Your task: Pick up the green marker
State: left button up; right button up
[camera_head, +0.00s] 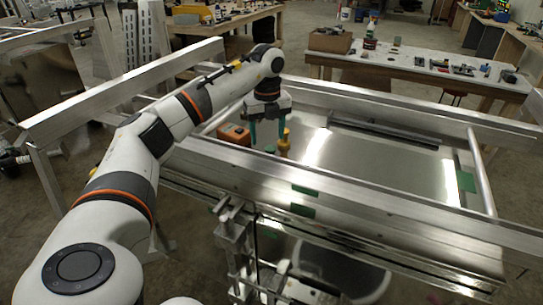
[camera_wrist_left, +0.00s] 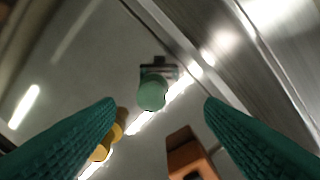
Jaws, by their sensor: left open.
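A green, round-ended object (camera_wrist_left: 152,92), which looks like the green marker seen nearly end-on, shows in the left wrist view between and beyond the two fingertips. A dark, bracket-like shape sits just behind it. In the head view a small green bit (camera_head: 270,149) shows low between my fingers, mostly hidden by the trailer rail. My left gripper (camera_head: 268,134) points down over the trailer bed, its teal fingers spread apart with nothing between them. Both fingers also frame the left wrist view (camera_wrist_left: 158,112). My right gripper is not in view.
An orange, box-like object (camera_head: 235,134) lies left of the gripper, and a yellow-orange object (camera_head: 284,144) stands close by the right finger. The trailer's aluminium rail (camera_head: 330,195) runs in front. A cluttered table (camera_head: 415,65) stands behind.

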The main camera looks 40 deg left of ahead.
aim_at(270, 148)
pick_arm(q)
jog(key=shift+w+a+f, duration=0.1)
jog(key=shift+w+f, duration=0.05)
jog(key=shift+f, duration=0.45)
jog(key=shift+w+f, duration=0.15)
jog(key=shift+f, duration=0.45)
jog(key=shift+f+p, duration=0.55)
jog(key=shift+p, duration=0.15)
jog(key=f+p, duration=0.1)
jog(key=f, duration=0.2)
jog(key=shift+w+d+f+p, duration=0.1)
jog(key=shift+d+f+p, duration=0.1)
jog(key=shift+f+p, duration=0.15)
jog(key=shift+f, duration=0.4)
jog(key=c, duration=1.1)
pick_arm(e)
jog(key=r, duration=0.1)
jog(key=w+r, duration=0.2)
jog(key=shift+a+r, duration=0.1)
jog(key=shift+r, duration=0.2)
